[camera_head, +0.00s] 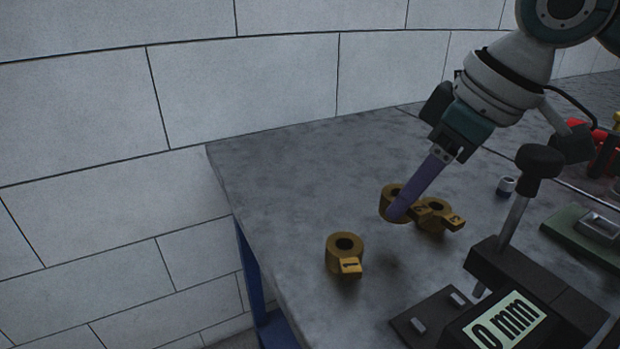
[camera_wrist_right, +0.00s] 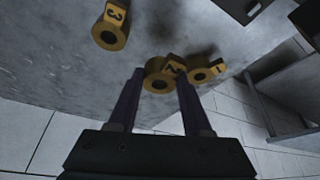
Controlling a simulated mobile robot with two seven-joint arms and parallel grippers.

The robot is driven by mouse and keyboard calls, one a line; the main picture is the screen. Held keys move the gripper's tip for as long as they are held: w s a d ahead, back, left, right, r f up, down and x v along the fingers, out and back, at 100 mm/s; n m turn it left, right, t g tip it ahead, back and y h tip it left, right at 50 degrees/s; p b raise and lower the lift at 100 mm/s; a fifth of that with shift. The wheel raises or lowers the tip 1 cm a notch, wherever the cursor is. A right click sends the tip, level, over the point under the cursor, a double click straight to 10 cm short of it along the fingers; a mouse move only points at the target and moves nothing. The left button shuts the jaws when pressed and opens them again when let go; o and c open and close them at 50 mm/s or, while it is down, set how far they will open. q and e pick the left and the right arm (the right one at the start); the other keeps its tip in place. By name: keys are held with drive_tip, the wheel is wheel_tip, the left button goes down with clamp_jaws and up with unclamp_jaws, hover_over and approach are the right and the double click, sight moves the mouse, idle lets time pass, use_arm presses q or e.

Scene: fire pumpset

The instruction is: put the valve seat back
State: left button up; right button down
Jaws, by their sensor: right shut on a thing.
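Three brass rings with numbered tabs, which look like valve seats, are at the grey worktop. Seat 1 (camera_head: 343,258) stands nearest the front left. Seat 2 (camera_head: 386,205) is between the purple fingers of my right gripper (camera_head: 397,211), which is shut on it; its tab points toward seat 3. Seat 3 (camera_head: 436,222) is just to its right. In the right wrist view, seat 2 (camera_wrist_right: 158,85) is between the fingertips, with seat 1 (camera_wrist_right: 204,75) right and seat 3 (camera_wrist_right: 109,38) upper left. I cannot tell whether seat 2 touches the worktop. My left gripper is not in view.
A dark device with a "0 mm" display (camera_head: 507,320) and a black-knobbed lever (camera_head: 518,207) stands front right. The worktop (camera_head: 280,180) is clear at the back left.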

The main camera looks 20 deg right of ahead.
sight(407, 217)
wheel_tip(407, 217, down, 4)
drive_tip(key=shift+r+b, duration=0.25)
drive_tip(key=shift+b, duration=0.2)
drive_tip(key=shift+f, duration=0.35)
drive_tip(key=shift+f, duration=0.15)
drive_tip(key=shift+c, duration=1.7)
unclamp_jaws()
drive_tip(key=p+v, duration=0.2)
drive_tip(key=v, duration=1)
drive_tip(key=shift+p, duration=0.4)
drive_tip(key=shift+s, duration=0.1)
